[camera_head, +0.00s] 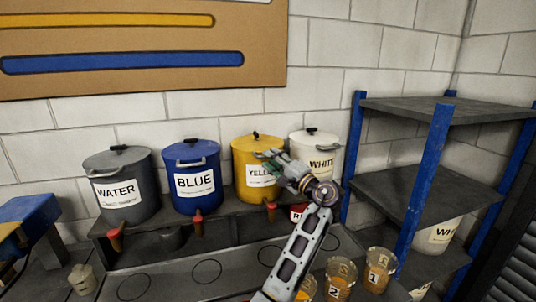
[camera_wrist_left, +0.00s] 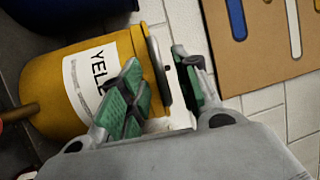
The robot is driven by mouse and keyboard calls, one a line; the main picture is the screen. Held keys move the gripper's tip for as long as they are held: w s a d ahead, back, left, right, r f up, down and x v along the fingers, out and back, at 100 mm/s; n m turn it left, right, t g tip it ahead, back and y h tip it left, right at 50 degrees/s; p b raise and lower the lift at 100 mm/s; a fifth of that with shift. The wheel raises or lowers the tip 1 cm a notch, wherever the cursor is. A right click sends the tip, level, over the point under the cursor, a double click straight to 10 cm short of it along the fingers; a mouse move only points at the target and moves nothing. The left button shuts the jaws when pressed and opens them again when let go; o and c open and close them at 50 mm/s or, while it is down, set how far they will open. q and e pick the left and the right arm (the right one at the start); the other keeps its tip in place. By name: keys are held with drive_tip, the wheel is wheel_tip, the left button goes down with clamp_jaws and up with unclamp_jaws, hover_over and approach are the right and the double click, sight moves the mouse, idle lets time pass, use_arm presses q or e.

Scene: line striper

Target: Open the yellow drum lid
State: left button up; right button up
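The yellow drum (camera_head: 247,150) stands on the back shelf between the blue drum and the white drum. Its yellow lid (camera_head: 256,138) sits on top with a black knob. My left gripper (camera_head: 268,160) is at the drum's upper right side, covering part of the label. Contact cannot be told. My right gripper is out of view.
The blue drum (camera_head: 191,155), grey water drum (camera_head: 118,165) and white drum (camera_head: 325,146) stand on the same shelf. A blue-posted rack (camera_head: 420,170) is on the right. Jars labelled 2 (camera_head: 340,278) and 1 (camera_head: 379,266) stand in front.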

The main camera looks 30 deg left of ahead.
use_arm(q)
drive_tip(key=shift+p+x, duration=0.3)
drive_tip(key=shift+x, duration=1.1)
clamp_jaws()
